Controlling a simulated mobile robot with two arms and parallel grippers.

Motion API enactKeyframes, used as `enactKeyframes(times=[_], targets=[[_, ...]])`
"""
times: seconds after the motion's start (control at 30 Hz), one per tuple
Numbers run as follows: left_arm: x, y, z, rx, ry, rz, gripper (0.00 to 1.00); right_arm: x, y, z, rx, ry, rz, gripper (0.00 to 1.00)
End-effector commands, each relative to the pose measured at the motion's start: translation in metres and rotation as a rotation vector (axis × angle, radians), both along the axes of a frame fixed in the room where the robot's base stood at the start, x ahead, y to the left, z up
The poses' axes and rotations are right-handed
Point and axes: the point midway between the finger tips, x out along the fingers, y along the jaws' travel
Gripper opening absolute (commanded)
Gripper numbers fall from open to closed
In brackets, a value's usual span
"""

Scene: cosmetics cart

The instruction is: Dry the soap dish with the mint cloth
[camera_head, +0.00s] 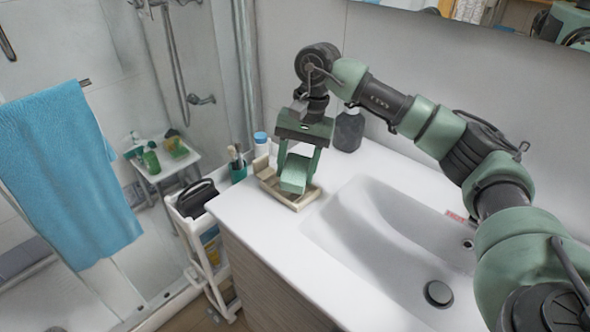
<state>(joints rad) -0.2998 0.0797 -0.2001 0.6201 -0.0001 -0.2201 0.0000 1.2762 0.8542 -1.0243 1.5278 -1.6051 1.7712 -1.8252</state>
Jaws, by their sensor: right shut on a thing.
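The soap dish (299,204) is a beige tray on the white counter at the left of the basin. My right gripper (297,170) points down over it, with its fingers on either side of the folded mint cloth (294,178). The gripper is shut on the cloth. The cloth sits at the dish, inside its rim as seen from here; whether it presses on the dish floor I cannot tell. The gripper hides part of the dish's back. My left gripper is out of view.
The basin (380,235) lies right of the dish. A dark bottle (348,130), a white bottle with blue cap (261,144) and a green cup with brushes (237,171) stand close by. A white cart (190,225) stands left of the counter; a blue towel (65,170) hangs further left.

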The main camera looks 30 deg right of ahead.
Motion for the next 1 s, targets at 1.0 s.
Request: enactKeyframes(times=[1.0], targets=[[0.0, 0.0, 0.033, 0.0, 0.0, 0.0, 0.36, 0.0, 0.0, 0.053, 0.001, -0.001, 0.001, 0.18]])
